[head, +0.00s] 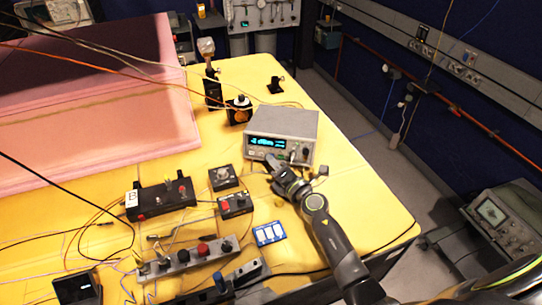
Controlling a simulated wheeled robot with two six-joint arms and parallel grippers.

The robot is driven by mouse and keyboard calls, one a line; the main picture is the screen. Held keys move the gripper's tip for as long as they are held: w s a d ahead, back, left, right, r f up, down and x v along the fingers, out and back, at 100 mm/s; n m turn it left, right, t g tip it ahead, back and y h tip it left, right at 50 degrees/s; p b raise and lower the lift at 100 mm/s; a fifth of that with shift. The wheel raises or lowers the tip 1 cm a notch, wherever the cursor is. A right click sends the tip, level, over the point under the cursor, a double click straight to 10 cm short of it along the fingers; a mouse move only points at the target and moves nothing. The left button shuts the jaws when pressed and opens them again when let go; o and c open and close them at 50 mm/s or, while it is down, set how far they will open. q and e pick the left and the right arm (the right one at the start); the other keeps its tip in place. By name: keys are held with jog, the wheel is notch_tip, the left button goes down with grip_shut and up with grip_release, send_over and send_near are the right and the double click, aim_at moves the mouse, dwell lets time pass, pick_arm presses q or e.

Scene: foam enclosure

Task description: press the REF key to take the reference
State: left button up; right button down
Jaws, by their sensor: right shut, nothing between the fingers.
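A grey bench instrument (290,122) with a lit blue-green display stands on the yellow table, its front panel facing me. The keys on its panel are too small to read, so I cannot pick out the REF key. My right gripper (271,164) is shut and empty. It is just in front of the lower part of the panel and overlaps its bottom edge in the head view; I cannot tell whether it touches. My left gripper is not in view.
The yellow table (370,225) is bare to the right of my right arm. Small black boxes (223,177), a black box marked B (160,199), a grey terminal strip (187,258) and loose cables lie to the left. A pink foam block (100,100) stands behind them.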

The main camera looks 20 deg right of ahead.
dwell(0.5)
jog(key=shift+s+a+r+p, duration=0.15)
jog(key=shift+s+a+p, duration=0.25)
jog(key=shift+s, duration=0.2)
jog(key=shift+s+a+r+p, duration=0.1)
jog(key=shift+s+a+p, duration=0.1)
jog(key=shift+s+p, duration=0.2)
jog(key=shift+s+a+r+p, duration=0.2)
jog(key=shift+s+a+p, duration=0.25)
jog(key=shift+s, duration=0.4)
jog(key=shift+s+a+r+p, duration=0.25)
jog(key=shift+s+a, duration=0.25)
jog(key=shift+s, duration=0.35)
jog(key=shift+f, duration=0.1)
